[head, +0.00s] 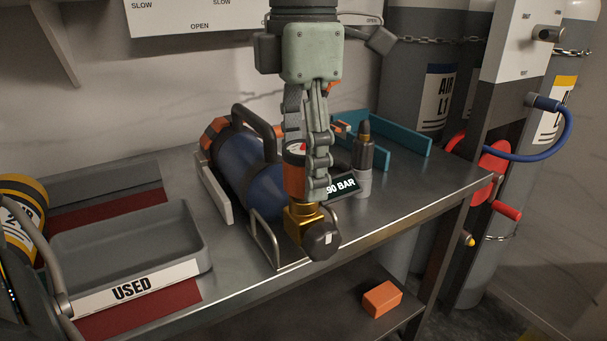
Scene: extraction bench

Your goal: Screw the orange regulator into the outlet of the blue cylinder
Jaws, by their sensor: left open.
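The blue cylinder (236,165) lies in a cradle on the bench, with orange and black at its far end and a black handle above. Its brass outlet valve (303,216) faces the near edge and carries a dark knob (321,241). The orange regulator (294,178), with a small round gauge, stands upright directly above the brass valve. Whether its thread is engaged cannot be told. My left gripper (309,165) points down from above, open, with its jointed fingers at the regulator and partly covering it.
A grey tray marked USED (130,290) sits at left on a red mat. A 90 BAR display (342,187), a dark-topped grey object (363,155) and a teal rack (400,150) stand close at right. An orange block (382,299) lies on the lower shelf.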

